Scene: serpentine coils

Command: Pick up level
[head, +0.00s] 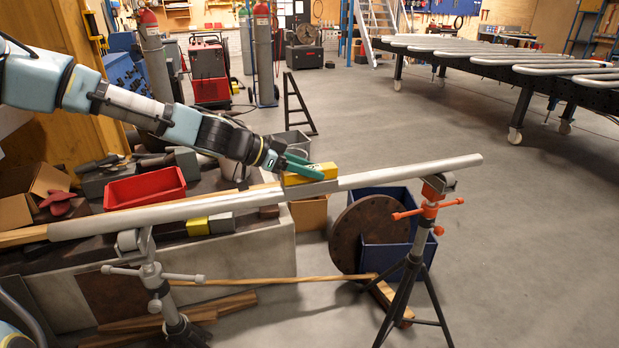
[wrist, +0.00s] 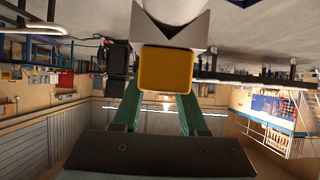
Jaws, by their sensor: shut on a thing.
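The yellow level (head: 310,174) lies along the top of a long grey pipe (head: 405,173), with a grey block-like part beneath it. My gripper (head: 303,167) reaches in from the upper left and its green fingers are shut on the level. In the wrist view the level's yellow end (wrist: 165,69) sits between the two green fingers (wrist: 162,100), below a grey V-shaped piece (wrist: 172,33). The level seems to be at or very near the pipe; I cannot tell whether it is touching.
The pipe rests on a grey stand (head: 150,268) at left and an orange-topped stand (head: 430,205) at right. A red bin (head: 145,188) and clutter lie behind it at left. A blue crate (head: 400,250) and a rusty disc (head: 365,235) are below.

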